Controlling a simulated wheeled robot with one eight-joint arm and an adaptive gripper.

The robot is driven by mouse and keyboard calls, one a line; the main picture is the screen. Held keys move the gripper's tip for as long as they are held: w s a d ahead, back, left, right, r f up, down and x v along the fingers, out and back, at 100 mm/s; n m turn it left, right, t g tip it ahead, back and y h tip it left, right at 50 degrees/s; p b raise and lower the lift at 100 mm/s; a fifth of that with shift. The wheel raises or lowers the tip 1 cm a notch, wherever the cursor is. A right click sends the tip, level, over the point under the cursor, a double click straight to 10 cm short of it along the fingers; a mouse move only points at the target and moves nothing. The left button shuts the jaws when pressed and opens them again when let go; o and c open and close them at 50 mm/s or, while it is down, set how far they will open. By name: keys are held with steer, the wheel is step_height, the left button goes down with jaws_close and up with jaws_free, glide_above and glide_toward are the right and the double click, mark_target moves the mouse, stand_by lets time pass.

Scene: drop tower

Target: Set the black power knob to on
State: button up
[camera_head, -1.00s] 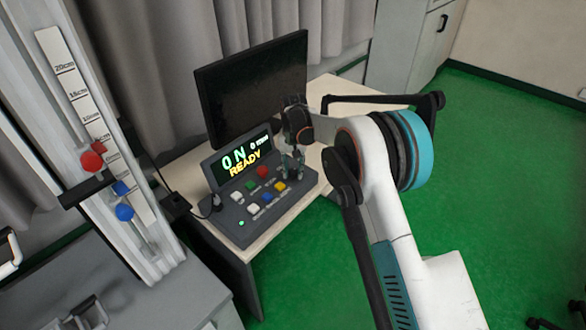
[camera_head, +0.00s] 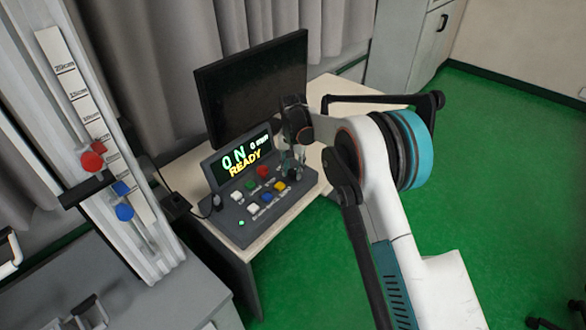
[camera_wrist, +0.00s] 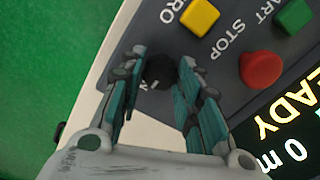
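The black power knob (camera_head: 292,174) sits at the right end of the control box (camera_head: 262,211). In the wrist view the knob (camera_wrist: 160,70) appears between my two fingertips, with a gap to each side. My gripper (camera_head: 291,158) is open and just above the knob in the head view, apart from it. The wrist view also shows my gripper (camera_wrist: 161,58) with its teal and grey fingers spread. The knob's pointer mark cannot be made out.
Beside the knob are a red stop button (camera_wrist: 262,69), a yellow button (camera_wrist: 201,16) and a green button (camera_wrist: 294,15). A black monitor (camera_head: 252,85) stands behind the box. The drop tower with its ruler (camera_head: 85,100) is at the left.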

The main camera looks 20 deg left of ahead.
mark_target(293, 170)
steer(key=o, duration=0.5)
steer(key=shift+c, duration=0.2)
step_height(293, 170, up, 12)
stand_by(0.5)
